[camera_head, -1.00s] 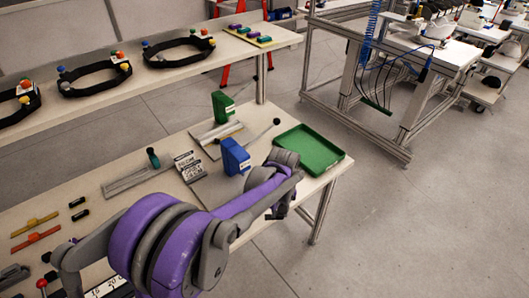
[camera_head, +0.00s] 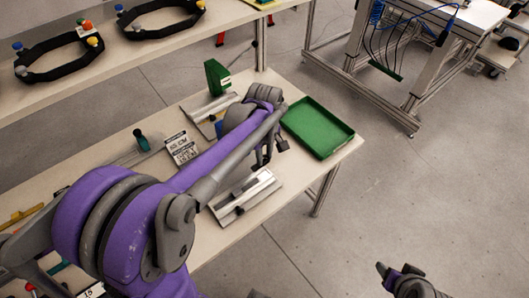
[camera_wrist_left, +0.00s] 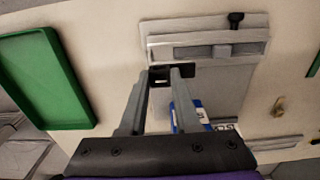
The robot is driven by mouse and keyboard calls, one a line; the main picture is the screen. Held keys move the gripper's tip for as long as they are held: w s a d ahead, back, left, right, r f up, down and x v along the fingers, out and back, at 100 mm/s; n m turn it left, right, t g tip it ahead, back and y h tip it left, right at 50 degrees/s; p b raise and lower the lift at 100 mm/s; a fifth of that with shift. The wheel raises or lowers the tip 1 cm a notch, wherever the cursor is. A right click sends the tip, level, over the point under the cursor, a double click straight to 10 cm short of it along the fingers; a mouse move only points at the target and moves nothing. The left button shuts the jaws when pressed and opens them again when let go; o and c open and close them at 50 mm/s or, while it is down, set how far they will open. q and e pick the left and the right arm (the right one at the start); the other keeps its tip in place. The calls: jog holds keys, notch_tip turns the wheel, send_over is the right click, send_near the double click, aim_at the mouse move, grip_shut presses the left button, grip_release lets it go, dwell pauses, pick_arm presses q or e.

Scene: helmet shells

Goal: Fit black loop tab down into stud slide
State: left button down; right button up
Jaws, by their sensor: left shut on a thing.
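My left gripper (camera_head: 268,157) reaches over the table near the green tray. In the left wrist view its two fingers (camera_wrist_left: 168,76) are shut on a small black piece (camera_wrist_left: 158,74), which looks like the loop tab. The tab is close to the front edge of a silver slide fixture (camera_wrist_left: 205,30) with a long slot and a black knob (camera_wrist_left: 235,17). I cannot tell whether they touch. In the head view the fixture (camera_head: 258,186) lies just below the gripper. My right gripper (camera_head: 398,274) shows partly at the bottom right, its opening unclear.
The green tray (camera_head: 345,146) stands right of the gripper. A green block (camera_head: 215,78) stands behind my arm; a blue block (camera_wrist_left: 190,117) is mostly hidden. Black bands (camera_head: 60,62) lie on the back table.

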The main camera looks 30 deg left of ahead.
aim_at(265, 158)
pick_arm(q)
jog(key=shift+f+b, duration=1.85)
jog(key=shift+f, duration=1.1)
jog(key=shift+f+b, duration=0.75)
jog(key=shift+f, duration=0.2)
jog(key=c, duration=0.5)
grip_release()
jog(key=shift+c, duration=0.2)
notch_tip(265, 158, up, 11)
jog(key=shift+f+p, duration=0.1)
jog(key=shift+p, duration=0.4)
jog(key=s+d+f+m+t+p, duration=0.1)
jog(key=s+d+f+m+t, duration=0.1)
jog(key=s+m, duration=0.4)
jog(key=s+d+f+m+t+p, duration=0.1)
jog(key=s+d+f+m+t, duration=0.1)
jog(key=s+m, duration=0.5)
jog(key=s+d+t, duration=0.1)
jog(key=s+d, duration=0.1)
jog(key=shift+s+d+f+m+p, duration=0.2)
jog(key=shift+d+f+m+p, duration=0.1)
jog(key=shift+d+p, duration=0.1)
